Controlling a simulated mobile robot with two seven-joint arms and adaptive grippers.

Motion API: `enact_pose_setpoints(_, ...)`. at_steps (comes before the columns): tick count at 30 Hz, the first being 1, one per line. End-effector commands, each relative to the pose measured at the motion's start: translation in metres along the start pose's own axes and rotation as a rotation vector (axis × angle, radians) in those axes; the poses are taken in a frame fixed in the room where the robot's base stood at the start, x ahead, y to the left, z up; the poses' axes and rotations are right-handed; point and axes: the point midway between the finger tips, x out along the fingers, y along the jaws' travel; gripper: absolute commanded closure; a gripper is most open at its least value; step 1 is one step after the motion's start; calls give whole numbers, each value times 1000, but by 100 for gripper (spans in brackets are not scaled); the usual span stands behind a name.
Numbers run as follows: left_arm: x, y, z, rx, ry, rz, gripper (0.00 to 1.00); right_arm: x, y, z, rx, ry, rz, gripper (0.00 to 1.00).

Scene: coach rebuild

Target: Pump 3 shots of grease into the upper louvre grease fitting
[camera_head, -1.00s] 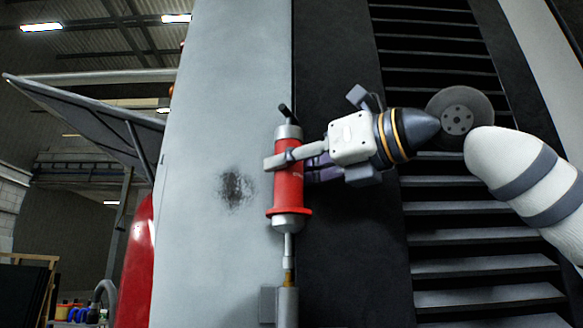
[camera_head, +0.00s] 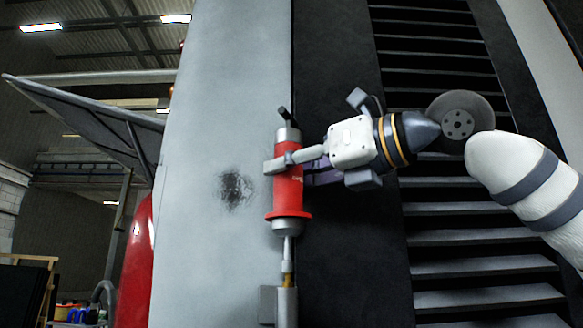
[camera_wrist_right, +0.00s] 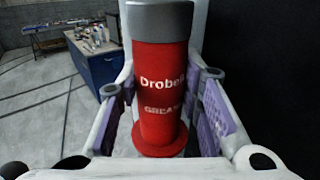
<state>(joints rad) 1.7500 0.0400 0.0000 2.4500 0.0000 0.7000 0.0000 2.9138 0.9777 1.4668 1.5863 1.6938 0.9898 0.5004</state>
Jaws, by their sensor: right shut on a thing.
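The red grease gun (camera_head: 288,188) is upright in front of the seam between pale and black panels, nozzle down. My right gripper (camera_head: 282,163) is shut around its barrel, above the red collar. In the right wrist view the red barrel (camera_wrist_right: 160,95) stands between the purple-padded fingers, lettering facing the camera. The tip appears to meet the fitting, but contact is too small to be sure. My left gripper is out of view.
Black louvre slats (camera_head: 480,268) run down behind my right arm, close to the wrist. The pale panel (camera_head: 215,120) has a dark smudge (camera_head: 236,190).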

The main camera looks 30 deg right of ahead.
Motion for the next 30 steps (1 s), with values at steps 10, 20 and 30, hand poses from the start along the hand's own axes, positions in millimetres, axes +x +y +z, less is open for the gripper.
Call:
enact_pose_setpoints(10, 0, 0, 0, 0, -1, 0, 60, -1, 0, -4, 0, -2, 0, 100)
enact_pose_setpoints(20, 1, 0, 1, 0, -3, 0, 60, 0, 0, -10, 0, 1, 0, 100)
enact_pose_setpoints(30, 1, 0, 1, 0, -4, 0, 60, 1, 0, -15, 0, 3, 0, 100)
